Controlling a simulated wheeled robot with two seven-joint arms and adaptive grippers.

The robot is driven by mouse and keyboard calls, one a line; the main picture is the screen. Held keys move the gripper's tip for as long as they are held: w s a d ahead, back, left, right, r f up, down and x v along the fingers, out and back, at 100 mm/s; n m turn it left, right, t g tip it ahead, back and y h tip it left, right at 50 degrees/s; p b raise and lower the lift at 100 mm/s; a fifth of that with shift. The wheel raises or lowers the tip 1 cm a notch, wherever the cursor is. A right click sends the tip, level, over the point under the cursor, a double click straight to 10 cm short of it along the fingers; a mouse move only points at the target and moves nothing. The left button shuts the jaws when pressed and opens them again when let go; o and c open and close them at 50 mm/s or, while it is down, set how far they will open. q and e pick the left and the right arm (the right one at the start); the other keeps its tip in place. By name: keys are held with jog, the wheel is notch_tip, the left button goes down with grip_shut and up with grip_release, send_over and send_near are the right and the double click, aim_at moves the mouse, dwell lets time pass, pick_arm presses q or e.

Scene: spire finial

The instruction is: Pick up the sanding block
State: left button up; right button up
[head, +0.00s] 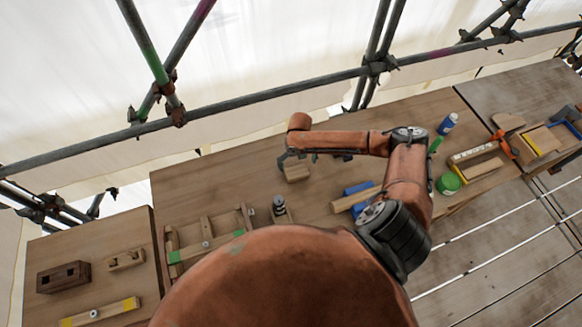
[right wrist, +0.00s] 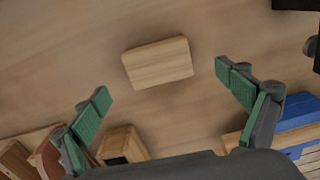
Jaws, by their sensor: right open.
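A small, plain, pale wooden block, which looks like the sanding block (head: 297,172), lies on the wooden bench top. In the right wrist view the block (right wrist: 158,62) lies flat and slightly tilted in the picture, beyond the fingertips and between their lines. My right gripper (head: 299,158) is above the block in the head view, with its wrist partly covering the space there. In the right wrist view the green-padded fingers of the gripper (right wrist: 163,82) are spread wide with nothing between them. My left gripper is not in view.
A wooden frame (head: 206,243) and a small metal-topped tool (head: 280,208) stand left of the block. A blue item with a wood piece (head: 352,201) lies to its right. A green tin (head: 448,183) and blue bottle (head: 447,124) are farther right. Scaffold pipes (head: 270,94) run behind the bench.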

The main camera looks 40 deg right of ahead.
aim_at(297, 172)
jog(key=shift+s+a+f, duration=0.1)
jog(key=shift+s+f, duration=0.45)
jog(key=shift+f, duration=0.15)
jog(key=f, duration=0.1)
jog(key=w+f+p, duration=0.1)
jog(key=shift+a+f, duration=0.15)
jog(key=shift+f, duration=0.15)
jog(key=shift+w+f, duration=0.35)
jog(key=shift+f, duration=0.35)
jog(key=shift+s+f, duration=0.25)
jog(key=shift+f, duration=0.4)
jog(key=shift+s, duration=0.15)
jog(key=shift+w+f, duration=0.1)
jog(key=shift+w, duration=0.1)
jog(key=shift+c, duration=0.9)
jog(key=shift+s, duration=0.1)
jog(key=c, duration=0.7)
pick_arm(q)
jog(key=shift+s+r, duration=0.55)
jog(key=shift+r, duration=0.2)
pick_arm(e)
jog(key=c, duration=0.4)
